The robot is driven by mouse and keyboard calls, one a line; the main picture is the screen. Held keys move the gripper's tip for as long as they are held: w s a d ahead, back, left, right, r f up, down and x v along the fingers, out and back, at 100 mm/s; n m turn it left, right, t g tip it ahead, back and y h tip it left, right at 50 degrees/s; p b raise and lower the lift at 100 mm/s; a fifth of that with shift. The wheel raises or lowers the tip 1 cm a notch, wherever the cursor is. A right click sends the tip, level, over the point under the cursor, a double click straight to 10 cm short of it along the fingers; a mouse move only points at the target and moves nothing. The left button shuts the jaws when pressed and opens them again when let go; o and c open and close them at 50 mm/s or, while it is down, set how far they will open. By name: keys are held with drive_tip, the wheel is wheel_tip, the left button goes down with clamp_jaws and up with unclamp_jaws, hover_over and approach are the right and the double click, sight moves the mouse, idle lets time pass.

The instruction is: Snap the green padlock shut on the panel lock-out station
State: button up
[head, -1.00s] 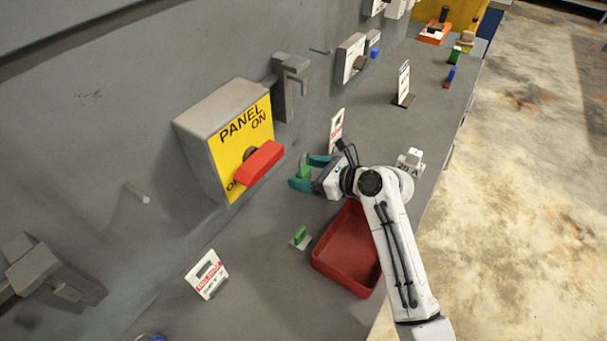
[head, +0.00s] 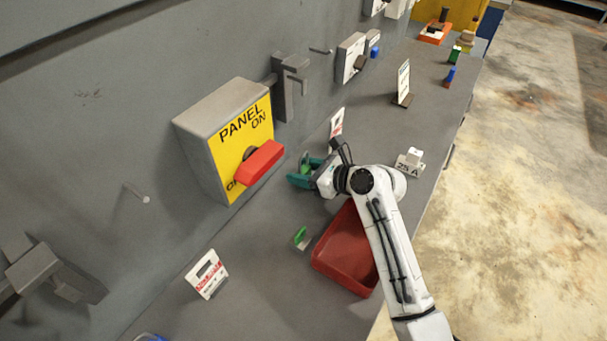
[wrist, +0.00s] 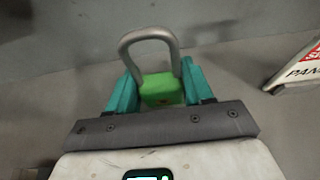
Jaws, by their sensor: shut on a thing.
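The green padlock (wrist: 160,88) is between the teal fingers of my gripper (wrist: 155,85) in the wrist view. Its grey U-shaped shackle stands out beyond the fingers; I cannot tell whether it is latched. In the head view my gripper (head: 305,174) is shut on the padlock (head: 306,167), which is mostly hidden by the fingers. It is to the right of the panel switch box (head: 205,125), apart from it. The box has a yellow face marked PANEL ON and a red handle (head: 259,163). A grey hasp-like bracket (head: 287,88) is on the wall beside it.
A red tray (head: 335,258) lies beneath my arm. A small green item (head: 300,237) and a white-and-red tag (head: 208,274) stand on the grey bench, with another tag (head: 337,122) behind my gripper. A 25 A block (head: 410,162) is at right. A peg (head: 143,198) juts from the wall.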

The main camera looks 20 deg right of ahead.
sight(303, 170)
drive_tip(key=shift+c, duration=0.7)
drive_tip(key=shift+r, duration=0.15)
drive_tip(key=shift+r, duration=0.25)
wheel_tip(303, 170, up, 2)
drive_tip(key=shift+r, duration=0.2)
drive_tip(key=r+v, duration=0.1)
drive_tip(key=v, duration=0.7)
drive_tip(key=w+r+v, duration=0.1)
drive_tip(key=r+v, duration=0.1)
drive_tip(key=v, duration=0.6)
drive_tip(key=shift+r, duration=0.45)
